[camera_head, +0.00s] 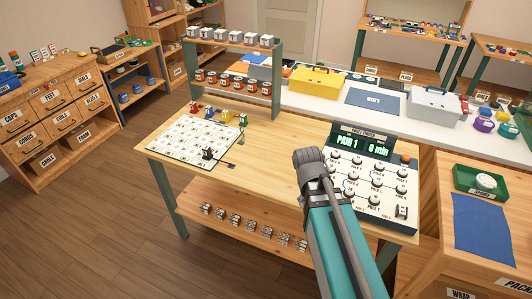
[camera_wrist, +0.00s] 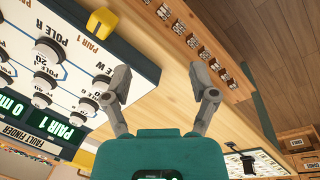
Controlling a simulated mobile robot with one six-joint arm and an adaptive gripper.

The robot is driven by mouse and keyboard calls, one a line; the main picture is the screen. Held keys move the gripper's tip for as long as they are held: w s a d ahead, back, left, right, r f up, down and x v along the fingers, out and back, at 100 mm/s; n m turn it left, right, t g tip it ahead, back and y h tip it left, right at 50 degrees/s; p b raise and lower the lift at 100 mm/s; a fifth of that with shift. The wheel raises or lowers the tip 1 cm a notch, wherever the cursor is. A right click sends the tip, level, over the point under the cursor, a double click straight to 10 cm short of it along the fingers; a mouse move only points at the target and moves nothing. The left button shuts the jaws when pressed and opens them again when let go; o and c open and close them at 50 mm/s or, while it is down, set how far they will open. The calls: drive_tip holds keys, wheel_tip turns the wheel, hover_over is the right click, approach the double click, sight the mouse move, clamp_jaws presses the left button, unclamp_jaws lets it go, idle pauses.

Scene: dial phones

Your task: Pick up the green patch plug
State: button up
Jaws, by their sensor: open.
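The green patch plug (camera_head: 242,120) appears as a small green shape at the back right of the white grid board (camera_head: 180,145), on the wooden bench, in the head view. Red (camera_head: 194,107) and yellow (camera_head: 209,112) plugs stand left of it. A black plug (camera_head: 207,154) sits on the board's front part. My gripper (camera_wrist: 160,70) is open with nothing between its fingers, above the bench beside the fault finder panel. In the head view my arm's end is well right of the green plug, and the fingers are not clear there. I cannot make out the green plug in the wrist view.
The fault finder panel (camera_head: 370,180) with knobs and a lit display stands right of the board. A rack (camera_head: 277,80) of tins and jars rises behind the plugs. Small parts line the lower shelf (camera_head: 195,205). Bare bench lies between board and panel.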

drive_tip(key=s+d+f+m+y+b, duration=0.2)
drive_tip(key=s+d+f+m+b, duration=0.1)
drive_tip(key=f+b, duration=0.7)
drive_tip(key=shift+d+f+m+g, duration=0.15)
drive_tip(key=shift+d+m+g, duration=0.25)
drive_tip(key=shift+m, duration=0.3)
drive_tip(key=shift+s, duration=0.1)
drive_tip(key=shift+c, duration=1.2)
drive_tip(key=shift+a, duration=0.1)
